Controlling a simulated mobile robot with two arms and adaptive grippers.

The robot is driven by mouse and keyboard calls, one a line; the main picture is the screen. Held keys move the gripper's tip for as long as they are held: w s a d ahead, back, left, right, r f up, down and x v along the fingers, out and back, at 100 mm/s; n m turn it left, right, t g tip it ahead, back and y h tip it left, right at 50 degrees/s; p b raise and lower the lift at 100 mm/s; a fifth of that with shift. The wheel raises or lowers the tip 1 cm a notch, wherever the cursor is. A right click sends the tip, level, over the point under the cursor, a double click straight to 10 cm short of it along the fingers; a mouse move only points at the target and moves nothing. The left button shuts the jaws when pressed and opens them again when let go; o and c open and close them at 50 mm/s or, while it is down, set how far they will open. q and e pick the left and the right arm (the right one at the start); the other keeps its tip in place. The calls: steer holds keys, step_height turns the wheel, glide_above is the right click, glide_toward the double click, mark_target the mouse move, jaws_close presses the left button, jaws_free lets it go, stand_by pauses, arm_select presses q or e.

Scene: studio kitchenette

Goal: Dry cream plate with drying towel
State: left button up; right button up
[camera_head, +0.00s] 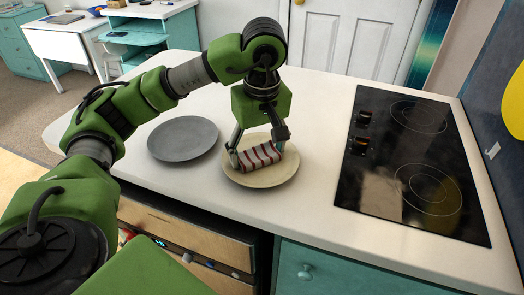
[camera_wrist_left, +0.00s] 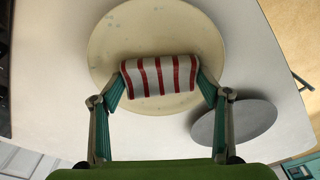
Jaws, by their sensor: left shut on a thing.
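The cream plate (camera_head: 262,179) lies flat on the white counter in the head view, near the front edge. It also shows in the left wrist view (camera_wrist_left: 152,30), with a few faint greenish spots near its far edge. The red-and-white striped drying towel (camera_head: 262,155), folded or rolled, is over the plate. In the left wrist view the towel (camera_wrist_left: 158,77) sits between both fingers. My left gripper (camera_head: 258,152) is shut on the towel, pointing down over the plate. I cannot tell whether the towel presses on the plate. My right gripper is not in view.
A grey plate (camera_head: 183,138) lies on the counter (camera_head: 315,190) to the left of the cream plate. A black cooktop (camera_head: 411,165) is set in the counter to the right. Free counter lies between the cream plate and cooktop. Teal cabinets (camera_head: 340,272) are below.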

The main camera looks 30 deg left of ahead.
mark_target(259, 156)
arm_select(q)
steer(key=shift+s+d, duration=0.15)
steer(key=shift+s, duration=0.35)
steer(key=shift+s+d+r+p, duration=0.1)
steer(key=shift+d+p, duration=0.2)
steer(key=shift+d, duration=0.15)
step_height(259, 156, up, 4)
steer(key=p, duration=0.3)
step_height(259, 156, up, 3)
steer(key=p, duration=0.3)
stand_by(0.3)
